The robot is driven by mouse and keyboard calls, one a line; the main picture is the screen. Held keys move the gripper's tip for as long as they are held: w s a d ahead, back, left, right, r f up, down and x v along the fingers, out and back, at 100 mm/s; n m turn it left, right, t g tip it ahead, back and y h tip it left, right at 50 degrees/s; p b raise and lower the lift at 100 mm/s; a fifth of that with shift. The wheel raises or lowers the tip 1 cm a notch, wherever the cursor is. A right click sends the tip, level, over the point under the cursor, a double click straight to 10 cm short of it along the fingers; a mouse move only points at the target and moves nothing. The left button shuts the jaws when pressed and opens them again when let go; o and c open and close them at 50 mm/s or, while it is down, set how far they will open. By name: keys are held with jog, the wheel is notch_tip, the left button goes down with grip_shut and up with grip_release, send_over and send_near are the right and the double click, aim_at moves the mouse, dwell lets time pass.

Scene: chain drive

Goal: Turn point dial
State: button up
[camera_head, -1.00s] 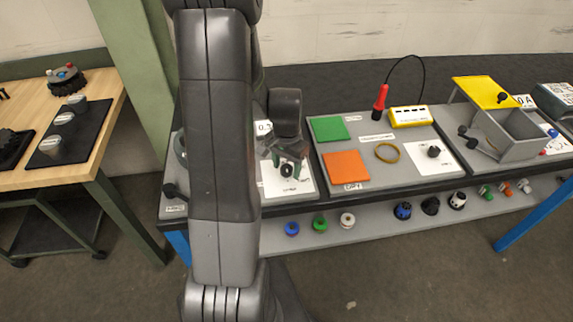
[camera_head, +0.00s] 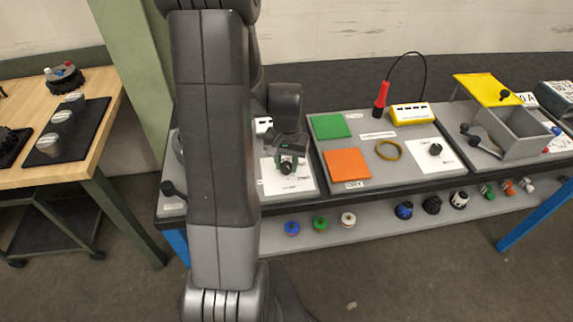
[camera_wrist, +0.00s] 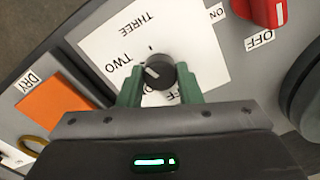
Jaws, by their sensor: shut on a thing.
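The point dial (camera_wrist: 158,72) is a black round knob with a white pointer line. It stands on a white plate (camera_wrist: 205,48) marked TWO and THREE; a further label is mostly hidden. The pointer slants up and left in the wrist view, roughly toward the side of TWO. My gripper (camera_wrist: 158,88) has its two green fingers on either side of the dial, shut on it. In the head view the dial (camera_head: 286,168) shows below my gripper (camera_head: 289,160), partly covered by it.
A red switch (camera_wrist: 264,10) marked ON and OFF sits close by. An orange square (camera_head: 347,163), a green square (camera_head: 331,126), a yellow ring (camera_head: 389,149) and another black knob (camera_head: 435,149) lie to the right. A grey box (camera_head: 516,128) stands farther right.

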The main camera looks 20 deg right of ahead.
aim_at(286, 165)
jog(key=n+b, duration=0.1)
jog(key=n, duration=0.3)
jog(key=shift+n+b, duration=0.55)
jog(key=shift+n, duration=1.25)
jog(key=o, duration=1)
jog(key=shift+c, duration=0.2)
notch_tip(286, 165, up, 14)
jog(key=shift+f, duration=0.1)
